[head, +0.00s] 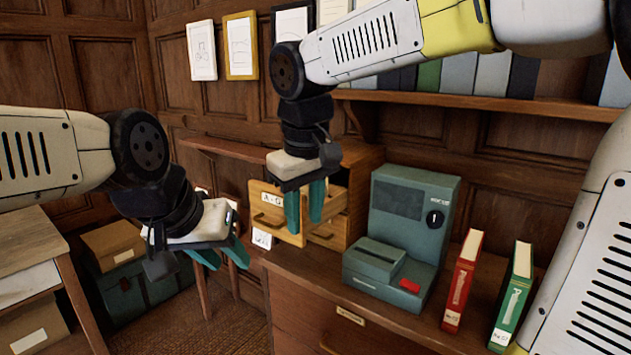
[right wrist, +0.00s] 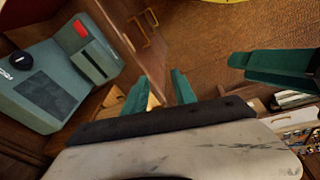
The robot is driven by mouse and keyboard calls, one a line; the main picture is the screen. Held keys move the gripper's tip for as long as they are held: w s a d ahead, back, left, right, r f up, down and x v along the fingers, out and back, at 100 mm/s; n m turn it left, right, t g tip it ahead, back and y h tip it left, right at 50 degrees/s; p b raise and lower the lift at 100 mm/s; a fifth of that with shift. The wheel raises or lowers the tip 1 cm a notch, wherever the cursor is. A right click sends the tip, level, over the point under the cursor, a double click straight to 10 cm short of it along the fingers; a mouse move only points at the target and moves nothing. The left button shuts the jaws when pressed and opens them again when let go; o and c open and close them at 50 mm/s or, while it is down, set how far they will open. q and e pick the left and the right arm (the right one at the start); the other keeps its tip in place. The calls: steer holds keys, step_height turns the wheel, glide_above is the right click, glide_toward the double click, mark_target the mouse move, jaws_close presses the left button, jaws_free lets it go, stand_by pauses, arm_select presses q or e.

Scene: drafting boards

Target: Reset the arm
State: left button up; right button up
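My right gripper (head: 304,208) hangs fingers down in front of a small wooden card drawer (head: 271,200) that is pulled out and labelled. Its two teal fingers stand apart with nothing seen between them; they also show in the right wrist view (right wrist: 160,94). My left gripper (head: 224,255) is lower and further left, above the floor beside the desk. Its teal fingers are apart and empty, pointing down and to the right. Part of it shows at the right of the right wrist view (right wrist: 270,68). Whether the right fingers touch the drawer is hard to tell.
A teal machine (head: 413,215) with a red key stands on the desk (head: 385,322). A red book (head: 462,281) and a green book (head: 512,297) stand right of it. A side table (head: 30,245) and a green trunk (head: 130,290) are at left. A shelf (head: 480,103) runs above.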

steer(key=s+d+f+m+t+y, duration=0.1)
steer(key=s+d+f+m+t, duration=0.1)
steer(key=d, duration=0.6)
steer(key=s+d+f+m+t+y, duration=0.1)
steer(key=s+d+m, duration=0.4)
steer(key=d, duration=0.3)
steer(key=shift+s+f+t, duration=0.25)
steer(key=shift+f+t, duration=0.15)
